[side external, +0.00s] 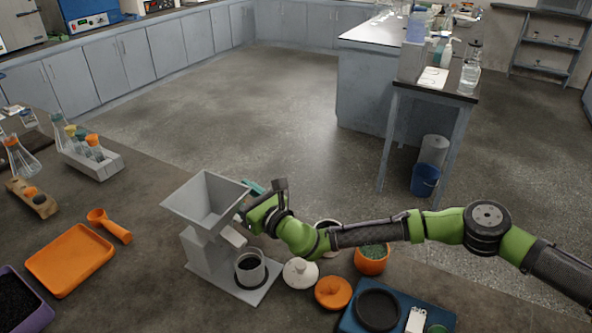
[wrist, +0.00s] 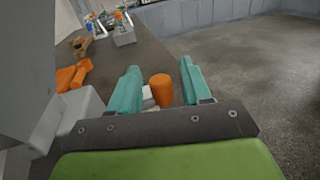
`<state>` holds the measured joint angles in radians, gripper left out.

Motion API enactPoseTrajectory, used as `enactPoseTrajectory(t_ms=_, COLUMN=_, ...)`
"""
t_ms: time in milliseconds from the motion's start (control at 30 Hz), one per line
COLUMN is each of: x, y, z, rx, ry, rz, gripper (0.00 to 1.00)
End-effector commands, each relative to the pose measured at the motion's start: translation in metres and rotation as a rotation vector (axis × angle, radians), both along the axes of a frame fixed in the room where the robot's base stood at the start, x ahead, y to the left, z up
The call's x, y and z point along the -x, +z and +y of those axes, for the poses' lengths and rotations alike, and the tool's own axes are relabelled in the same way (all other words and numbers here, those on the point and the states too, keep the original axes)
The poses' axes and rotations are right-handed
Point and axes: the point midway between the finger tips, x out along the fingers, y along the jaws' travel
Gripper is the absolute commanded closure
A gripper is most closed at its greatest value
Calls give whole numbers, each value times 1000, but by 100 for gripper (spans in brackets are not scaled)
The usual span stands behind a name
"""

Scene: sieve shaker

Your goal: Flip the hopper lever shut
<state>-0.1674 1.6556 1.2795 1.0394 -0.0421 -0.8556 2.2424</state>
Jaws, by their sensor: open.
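The grey hopper (side external: 207,203) stands on the bench with its funnel on top. Its grey body also fills the left of the wrist view (wrist: 60,115). An orange cylindrical knob (wrist: 161,88), which looks like the end of the hopper lever, shows between my fingers beside a pale grey piece. The lever is hidden in the side view, behind the hopper and my gripper. My gripper (side external: 253,187) is at the right side of the funnel. Its teal fingers (wrist: 157,66) are open on either side of the knob; I cannot tell whether they touch it.
A cup with dark contents (side external: 250,270) stands under the spout on the hopper base. A white lid (side external: 300,273), an orange lid (side external: 333,292) and an orange pot (side external: 371,261) are close by. An orange tray (side external: 70,260) and scoop (side external: 108,225) lie to the left.

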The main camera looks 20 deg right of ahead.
Motion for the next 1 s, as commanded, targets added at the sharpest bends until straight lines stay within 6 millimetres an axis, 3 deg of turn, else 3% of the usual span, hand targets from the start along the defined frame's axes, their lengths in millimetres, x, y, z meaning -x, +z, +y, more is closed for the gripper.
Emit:
enactPoseTrajectory(t_ms=400, x=-4, y=0, z=3, rx=1, ry=1, rz=-1, gripper=52)
enactPoseTrajectory(t_ms=733, x=-4, y=0, z=2, rx=1, ry=0, rz=-1, gripper=100)
enactPoseTrajectory(t_ms=1000, x=0, y=1, z=0, rx=-4, ry=-83, rz=-2, gripper=100)
